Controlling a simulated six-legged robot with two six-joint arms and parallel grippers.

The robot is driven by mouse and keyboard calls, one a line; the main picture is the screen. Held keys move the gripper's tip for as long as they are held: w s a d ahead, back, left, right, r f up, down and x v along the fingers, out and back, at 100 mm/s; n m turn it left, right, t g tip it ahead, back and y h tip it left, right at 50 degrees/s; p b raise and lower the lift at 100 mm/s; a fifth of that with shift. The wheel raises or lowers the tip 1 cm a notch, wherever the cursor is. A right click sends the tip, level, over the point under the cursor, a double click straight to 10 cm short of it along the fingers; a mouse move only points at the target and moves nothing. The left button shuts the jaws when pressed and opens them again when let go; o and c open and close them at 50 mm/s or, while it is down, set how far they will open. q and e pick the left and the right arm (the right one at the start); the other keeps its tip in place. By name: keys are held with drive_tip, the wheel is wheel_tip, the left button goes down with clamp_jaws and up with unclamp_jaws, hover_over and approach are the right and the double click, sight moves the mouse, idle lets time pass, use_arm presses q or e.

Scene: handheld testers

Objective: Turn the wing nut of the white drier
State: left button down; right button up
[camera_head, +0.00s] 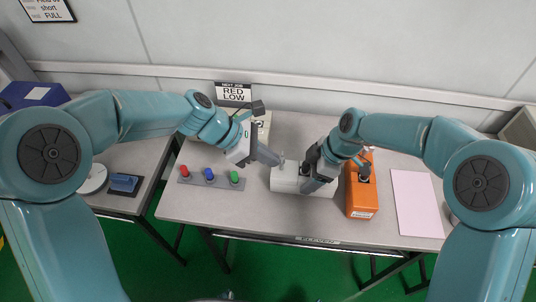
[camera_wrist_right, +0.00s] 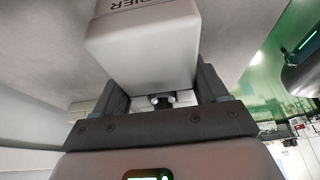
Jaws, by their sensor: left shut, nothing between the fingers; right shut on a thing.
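The white drier (camera_head: 284,179) is a white box lying on the table in the middle of the head view. My right gripper (camera_head: 312,185) is over its right part and shut on it. In the right wrist view the drier (camera_wrist_right: 140,50), with upside-down lettering, fills the space between the fingers. A dark fitting with a metal ring (camera_wrist_right: 161,100) shows below it there. A small upright part (camera_head: 283,158) stands at the drier's back left; I cannot tell whether it is the wing nut. My left gripper (camera_head: 274,159) is shut and empty close beside that part.
An orange tester (camera_head: 361,193) stands just right of the drier. A strip with red, blue and green knobs (camera_head: 211,179) lies to the left. A pink sheet (camera_head: 417,203) lies at right. A sign reading RED LOW (camera_head: 233,93) stands at the back. The table front is clear.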

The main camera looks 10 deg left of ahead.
use_arm(q)
drive_tip(key=shift+s+d+n+t, duration=0.1)
drive_tip(key=shift+s+n+t, duration=0.05)
drive_tip(key=shift+n+t, duration=0.2)
drive_tip(key=n+t, duration=0.1)
drive_tip(key=n, duration=0.1)
drive_tip(key=s+d+n+t+y, duration=0.1)
drive_tip(key=n, duration=0.1)
drive_tip(key=shift+t, duration=0.35)
drive_tip(key=shift+s+d, duration=0.35)
drive_tip(key=shift+d, duration=1.05)
drive_tip(key=shift+w, duration=0.2)
idle(0.6)
